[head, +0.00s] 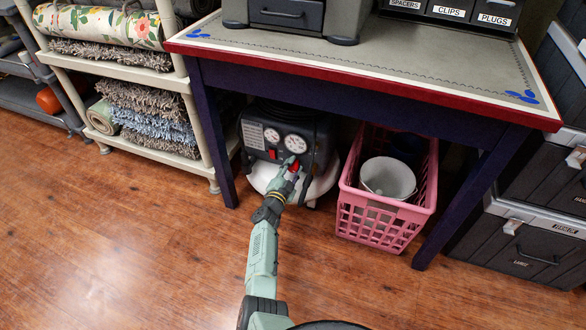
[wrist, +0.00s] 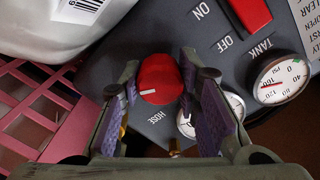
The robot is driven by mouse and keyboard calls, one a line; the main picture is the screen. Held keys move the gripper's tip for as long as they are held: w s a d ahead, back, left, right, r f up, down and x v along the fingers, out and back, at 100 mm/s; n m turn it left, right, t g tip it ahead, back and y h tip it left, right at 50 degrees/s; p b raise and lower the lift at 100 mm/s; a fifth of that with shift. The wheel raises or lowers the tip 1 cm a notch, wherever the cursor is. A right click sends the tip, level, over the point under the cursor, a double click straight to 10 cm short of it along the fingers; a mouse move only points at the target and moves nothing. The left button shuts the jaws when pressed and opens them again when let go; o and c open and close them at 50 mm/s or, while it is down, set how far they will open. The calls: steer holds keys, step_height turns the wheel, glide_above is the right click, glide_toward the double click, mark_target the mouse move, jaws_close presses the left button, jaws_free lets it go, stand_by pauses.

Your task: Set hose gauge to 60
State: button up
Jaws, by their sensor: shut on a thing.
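The air compressor (head: 259,136) stands under the table, with two round gauges on its dark panel. In the wrist view the red knob (wrist: 157,72), with a white pointer mark, sits by the word HOSE. My gripper (wrist: 160,82) is shut on this knob, a finger on each side; it also shows in the head view (head: 290,172). The hose gauge (wrist: 235,104) is largely hidden behind the right finger, so its reading cannot be told. The tank gauge (wrist: 282,79) faces the wrist camera. A red switch (wrist: 250,12) sits by the ON and OFF labels.
The table (head: 350,62) covers the compressor from above, with a leg on each side. A pink crate (head: 384,219) holding a white bucket (head: 388,178) stands close on the right. A shelf (head: 150,140) with rolled rugs stands left. The wood floor in front is clear.

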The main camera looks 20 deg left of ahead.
stand_by(0.3)
steer(key=o, duration=1.2)
